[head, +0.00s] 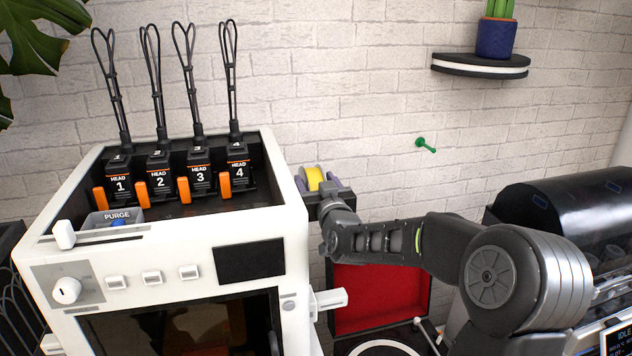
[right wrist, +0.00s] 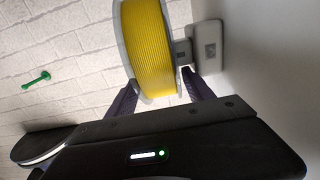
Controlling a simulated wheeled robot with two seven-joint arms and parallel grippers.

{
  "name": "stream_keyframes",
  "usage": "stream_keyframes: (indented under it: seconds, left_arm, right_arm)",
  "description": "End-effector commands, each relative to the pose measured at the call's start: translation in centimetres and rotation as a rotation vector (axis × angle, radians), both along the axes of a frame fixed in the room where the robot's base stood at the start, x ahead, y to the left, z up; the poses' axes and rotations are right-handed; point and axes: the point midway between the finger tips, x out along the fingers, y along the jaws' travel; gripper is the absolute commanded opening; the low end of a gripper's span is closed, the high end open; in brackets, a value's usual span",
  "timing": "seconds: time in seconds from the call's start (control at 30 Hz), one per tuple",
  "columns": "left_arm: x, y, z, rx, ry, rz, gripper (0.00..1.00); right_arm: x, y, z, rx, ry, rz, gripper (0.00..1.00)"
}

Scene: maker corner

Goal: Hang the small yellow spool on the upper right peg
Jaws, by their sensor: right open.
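The small yellow spool (head: 313,178) with pale flanges sits beside the white machine's right side. In the right wrist view the spool (right wrist: 150,45) is large and close, next to a grey bracket (right wrist: 208,45) on a pale wall; whether it rests on the bracket is hard to tell. My right gripper (head: 320,186) is open at the spool, its purple fingers (right wrist: 160,86) on either side of the spool's near part. Contact is not clear. One green peg (head: 426,145) sticks out of the brick wall to the right; it also shows in the right wrist view (right wrist: 36,80). My left gripper is out of view.
The white machine (head: 180,262) with several numbered heads fills the left. A shelf (head: 480,66) with a potted plant (head: 497,38) is above right of the peg. A red-lined box (head: 375,300) lies below my right arm; a black-covered machine (head: 565,215) stands right.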

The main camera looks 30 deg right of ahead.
Motion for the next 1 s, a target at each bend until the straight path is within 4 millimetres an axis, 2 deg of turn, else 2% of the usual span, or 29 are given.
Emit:
stream_keyframes:
  seconds: [0.17, 0.4, 0.53, 0.67, 1.0]
  left_arm:
    - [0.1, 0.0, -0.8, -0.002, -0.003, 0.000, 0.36]
    - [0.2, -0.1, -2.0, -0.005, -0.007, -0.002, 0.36]
    - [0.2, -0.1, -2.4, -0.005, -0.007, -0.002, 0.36]
    - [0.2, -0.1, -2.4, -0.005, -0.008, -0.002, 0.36]
    - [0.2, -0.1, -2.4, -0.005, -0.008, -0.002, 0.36]
  right_arm:
    - [-1.6, 0.8, -0.1, -0.003, -0.001, 0.005, 0.66]
    - [-5.2, 1.9, -0.1, -0.003, -0.005, 0.002, 0.66]
    - [-6.6, 2.3, 0.1, -0.003, -0.005, 0.001, 0.66]
    - [-7.2, 2.4, 0.1, -0.001, -0.005, 0.000, 0.66]
    - [-7.2, 2.4, 0.2, -0.001, -0.005, -0.001, 0.66]
